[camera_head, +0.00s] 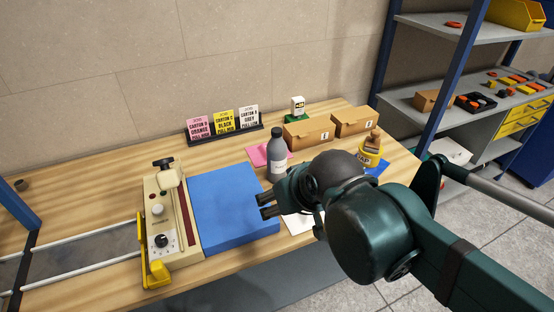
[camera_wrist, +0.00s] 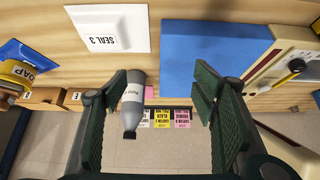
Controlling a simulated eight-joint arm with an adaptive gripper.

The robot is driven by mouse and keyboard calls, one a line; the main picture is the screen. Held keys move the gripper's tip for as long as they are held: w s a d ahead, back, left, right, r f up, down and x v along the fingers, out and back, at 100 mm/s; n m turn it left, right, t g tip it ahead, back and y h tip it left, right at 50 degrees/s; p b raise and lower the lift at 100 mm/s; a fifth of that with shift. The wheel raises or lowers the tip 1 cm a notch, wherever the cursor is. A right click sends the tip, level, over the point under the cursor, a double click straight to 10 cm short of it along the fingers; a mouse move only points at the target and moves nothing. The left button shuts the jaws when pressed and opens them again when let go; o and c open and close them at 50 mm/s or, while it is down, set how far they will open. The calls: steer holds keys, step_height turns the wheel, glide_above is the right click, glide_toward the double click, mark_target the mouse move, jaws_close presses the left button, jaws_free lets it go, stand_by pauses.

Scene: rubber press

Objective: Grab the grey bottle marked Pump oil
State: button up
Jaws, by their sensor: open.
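The grey bottle (camera_head: 277,155) with a dark cap stands upright on the wooden table, right of the blue slab. My gripper (camera_head: 265,204) is on the near side of the bottle, fingers pointing left in the head view. In the wrist view my gripper (camera_wrist: 160,82) is open and empty. The bottle shows between its fingers, closer to the left one; no contact is visible in the head view.
The blue slab (camera_head: 233,205) and a cream press (camera_head: 165,225) lie to the left. A pink sheet (camera_head: 262,154), cardboard boxes (camera_head: 308,133) and a card stand (camera_head: 225,133) are behind. A yellow soap pot (camera_head: 370,157) stands right. A white "SEAL 3" card (camera_wrist: 108,30) lies nearby.

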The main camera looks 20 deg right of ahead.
mark_target(277, 130)
steer(key=w+d+r+m+g+h+p, duration=0.1)
steer(key=w+d+r+m+p, duration=0.1)
steer(key=w+p, duration=0.3)
steer(key=w+d+r+m+g+p, duration=0.1)
steer(key=w+d+r+m+p, duration=0.1)
steer(key=w+p, duration=0.3)
steer(key=w+d+r+m+g+h+p, duration=0.1)
steer(key=w+p, duration=0.4)
steer(key=w, duration=0.6)
steer(key=shift+w+d+r+m+h, duration=0.1)
steer(key=shift+d+r+m+h, duration=0.05)
steer(key=shift+d+r+m, duration=0.35)
steer(key=shift+w+d+r+m+h, duration=0.15)
steer(key=shift+d+r+m, duration=0.1)
steer(key=shift+d+m, duration=0.3)
steer(key=shift+w+d+f+m+g+p, duration=0.15)
steer(key=shift+w+d+p, duration=0.05)
steer(key=shift+w+p, duration=0.1)
steer(key=shift+w+d+f+m+g+p, duration=0.1)
steer(key=shift+w+d+f+g+p, duration=0.05)
steer(key=shift+w, duration=0.15)
steer(key=shift+f, duration=0.1)
steer(key=shift+x, duration=1.2)
steer(key=shift+f, duration=0.15)
